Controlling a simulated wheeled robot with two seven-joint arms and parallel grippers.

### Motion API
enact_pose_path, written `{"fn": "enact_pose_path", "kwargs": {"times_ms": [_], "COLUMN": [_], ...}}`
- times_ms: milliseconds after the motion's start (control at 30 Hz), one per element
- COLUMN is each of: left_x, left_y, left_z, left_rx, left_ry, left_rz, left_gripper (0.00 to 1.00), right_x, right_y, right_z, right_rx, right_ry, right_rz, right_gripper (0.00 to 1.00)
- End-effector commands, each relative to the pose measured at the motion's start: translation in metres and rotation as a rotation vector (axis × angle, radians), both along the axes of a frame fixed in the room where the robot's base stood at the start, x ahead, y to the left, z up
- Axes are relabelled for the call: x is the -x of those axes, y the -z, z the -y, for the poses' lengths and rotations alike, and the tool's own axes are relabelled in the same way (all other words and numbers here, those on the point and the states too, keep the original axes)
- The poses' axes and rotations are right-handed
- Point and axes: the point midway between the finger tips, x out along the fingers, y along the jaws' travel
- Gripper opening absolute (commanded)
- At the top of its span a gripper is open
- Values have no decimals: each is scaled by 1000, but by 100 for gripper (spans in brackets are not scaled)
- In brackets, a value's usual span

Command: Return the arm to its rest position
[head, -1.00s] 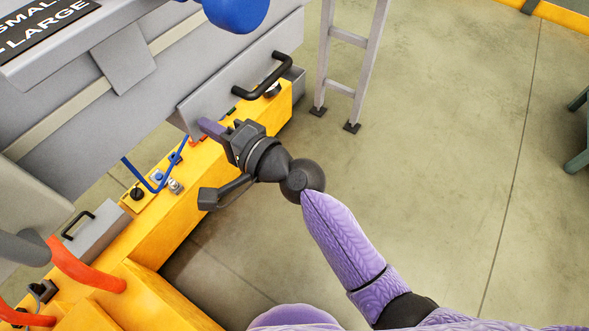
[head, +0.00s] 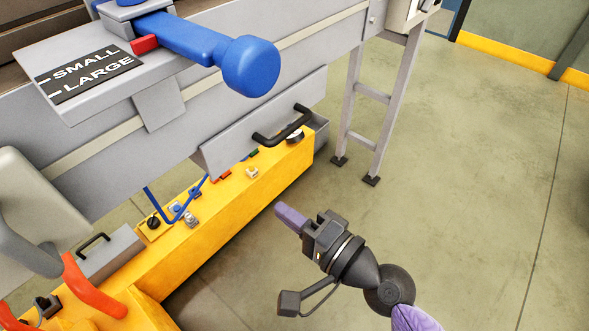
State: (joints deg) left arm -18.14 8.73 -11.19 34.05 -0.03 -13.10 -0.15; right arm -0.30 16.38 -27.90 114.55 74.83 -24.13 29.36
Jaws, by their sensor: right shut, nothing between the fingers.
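My right gripper (head: 292,216) is in the lower middle of the head view. Its purple fingers are shut with nothing between them, and they point up and left. It hangs over the bare floor, apart from the yellow base (head: 222,220) of the machine. My right arm (head: 415,318) comes in from the bottom right, with only a small purple part showing. My left gripper is not in the picture.
The grey machine carries a blue lever (head: 205,45), a SMALL/LARGE label (head: 90,75) and a black handle (head: 283,126). Orange handles (head: 90,285) stand at lower left. A grey leg frame (head: 375,95) stands behind. The floor (head: 460,170) at right is clear.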

Motion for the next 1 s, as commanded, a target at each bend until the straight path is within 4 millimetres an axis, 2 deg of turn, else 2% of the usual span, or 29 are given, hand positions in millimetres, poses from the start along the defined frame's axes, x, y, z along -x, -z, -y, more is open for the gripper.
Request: {"fn": "enact_pose_path", "kwargs": {"times_ms": [67, 133, 233, 300, 400, 500, 600, 700, 833, 1000], "left_x": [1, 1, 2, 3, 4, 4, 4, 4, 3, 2], "left_y": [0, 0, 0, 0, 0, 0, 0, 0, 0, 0], "left_z": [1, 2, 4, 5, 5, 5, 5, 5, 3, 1], "left_rx": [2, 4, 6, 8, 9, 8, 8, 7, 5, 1], "left_ry": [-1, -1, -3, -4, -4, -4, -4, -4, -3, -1], "left_rz": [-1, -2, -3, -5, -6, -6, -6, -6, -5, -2], "left_gripper": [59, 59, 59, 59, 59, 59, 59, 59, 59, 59], "right_x": [3, 18, 48, 67, 92, 117, 142, 166, 162, 174], "right_y": [2, 13, 46, 73, 100, 116, 124, 127, 176, 239], "right_z": [0, 0, 13, 36, 75, 113, 149, 181, 179, 183], "right_rx": [28, 157, 500, 759, 1063, 1289, 1469, 1610, 1604, 1606], "right_ry": [-8, -46, -131, -190, -268, -337, -400, -461, -492, -536], "right_rz": [13, 64, 146, 157, 109, 22, -91, -213, -223, -250], "right_gripper": [0, 0, 0, 0, 0, 0, 0, 0, 0, 0]}}
